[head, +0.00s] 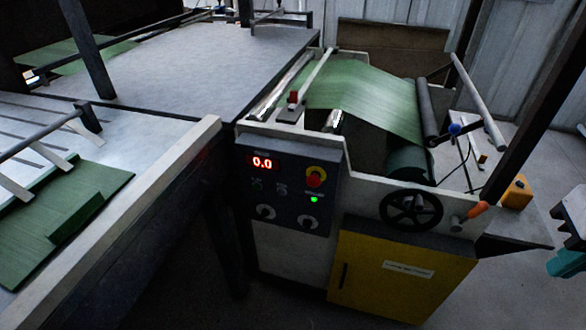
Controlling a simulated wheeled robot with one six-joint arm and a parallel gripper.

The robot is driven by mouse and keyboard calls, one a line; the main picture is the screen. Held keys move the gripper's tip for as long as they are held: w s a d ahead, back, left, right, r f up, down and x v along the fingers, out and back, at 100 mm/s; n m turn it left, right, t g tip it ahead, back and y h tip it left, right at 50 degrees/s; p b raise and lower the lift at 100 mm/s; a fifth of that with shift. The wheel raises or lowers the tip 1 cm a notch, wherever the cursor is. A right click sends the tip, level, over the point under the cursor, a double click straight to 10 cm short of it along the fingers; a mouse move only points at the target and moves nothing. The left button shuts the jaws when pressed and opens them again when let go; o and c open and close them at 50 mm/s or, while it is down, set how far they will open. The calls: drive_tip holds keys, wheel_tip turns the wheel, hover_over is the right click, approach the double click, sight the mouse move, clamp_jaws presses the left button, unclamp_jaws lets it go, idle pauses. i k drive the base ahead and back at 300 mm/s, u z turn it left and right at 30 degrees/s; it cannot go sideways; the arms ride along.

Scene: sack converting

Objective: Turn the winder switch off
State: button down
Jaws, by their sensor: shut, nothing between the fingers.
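The dark control panel (285,188) is on the front of the roll machine, in the middle of the head view. It has two rotary switches with pale handles, a left one (265,212) and a right one (307,222). Their labels are too small to read, so I cannot tell which is the winder switch. A green lamp (313,199) glows above the right one. A red display (262,162) reads 0.0. A red stop button on yellow (315,177) sits at the upper right of the panel.
A black handwheel (411,209) and an orange-tipped handle (470,214) stick out right of the panel. A yellow cabinet (400,277) is below. Green web (370,95) runs over rollers above. A pale table rail (130,225) borders the left. Floor shows in front.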

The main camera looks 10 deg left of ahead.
sight(265, 212)
drive_tip(key=u, duration=0.5)
drive_tip(key=k, duration=0.3)
drive_tip(key=u, duration=0.5)
drive_tip(key=i, duration=0.5)
drive_tip(key=u, duration=0.05)
